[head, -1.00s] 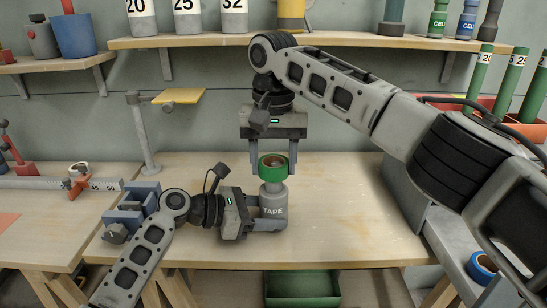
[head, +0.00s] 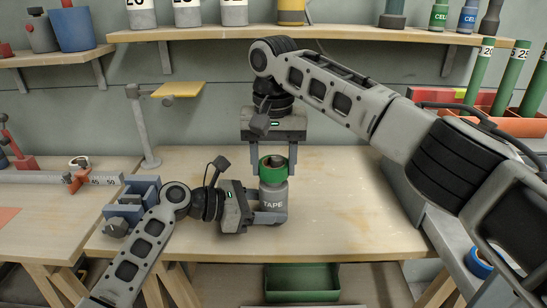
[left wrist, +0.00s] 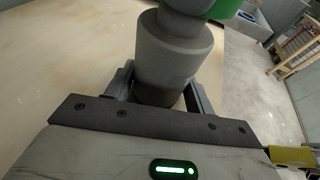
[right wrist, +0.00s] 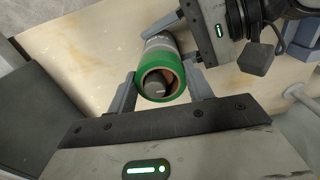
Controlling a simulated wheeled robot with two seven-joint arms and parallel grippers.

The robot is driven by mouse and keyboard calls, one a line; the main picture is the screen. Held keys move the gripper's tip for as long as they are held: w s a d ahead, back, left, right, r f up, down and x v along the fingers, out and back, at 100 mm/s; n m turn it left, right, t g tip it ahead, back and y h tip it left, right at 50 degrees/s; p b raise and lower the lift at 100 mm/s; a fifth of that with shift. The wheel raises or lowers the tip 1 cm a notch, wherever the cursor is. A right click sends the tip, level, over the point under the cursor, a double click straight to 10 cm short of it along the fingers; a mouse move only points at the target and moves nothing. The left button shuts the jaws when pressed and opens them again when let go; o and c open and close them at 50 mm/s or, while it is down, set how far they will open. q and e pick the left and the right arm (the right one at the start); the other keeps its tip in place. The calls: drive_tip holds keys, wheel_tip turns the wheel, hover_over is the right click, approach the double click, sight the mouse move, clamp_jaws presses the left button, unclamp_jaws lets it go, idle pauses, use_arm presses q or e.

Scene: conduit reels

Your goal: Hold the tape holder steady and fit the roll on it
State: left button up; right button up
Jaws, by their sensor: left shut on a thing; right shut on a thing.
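The grey tape holder (head: 273,197), marked TAPE, stands upright on the bench. My left gripper (head: 268,216) is shut on its body low down, and its fingers flank the body in the left wrist view (left wrist: 165,92). The green roll (head: 273,174) is at the holder's top, with my right gripper (head: 273,165) shut on it from above. In the right wrist view, the roll (right wrist: 162,94) is between the fingers, and the holder's grey peg (right wrist: 155,86) shows inside its brown-lined hole, off centre. How far down the peg the roll sits is hard to tell.
A blue clamp-like block (head: 135,198) stands left of my left gripper. A post with a yellow plate (head: 178,89) is at the back left. A green bin (head: 302,280) sits below the bench. The bench right of the holder (head: 350,200) is clear.

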drive_tip(key=shift+f, duration=0.6)
drive_tip(key=o, duration=0.9)
wheel_tip(320, 180, up, 12)
idle(0.4)
use_arm(q)
drive_tip(key=o, duration=0.8)
drive_tip(key=shift+o, duration=0.2)
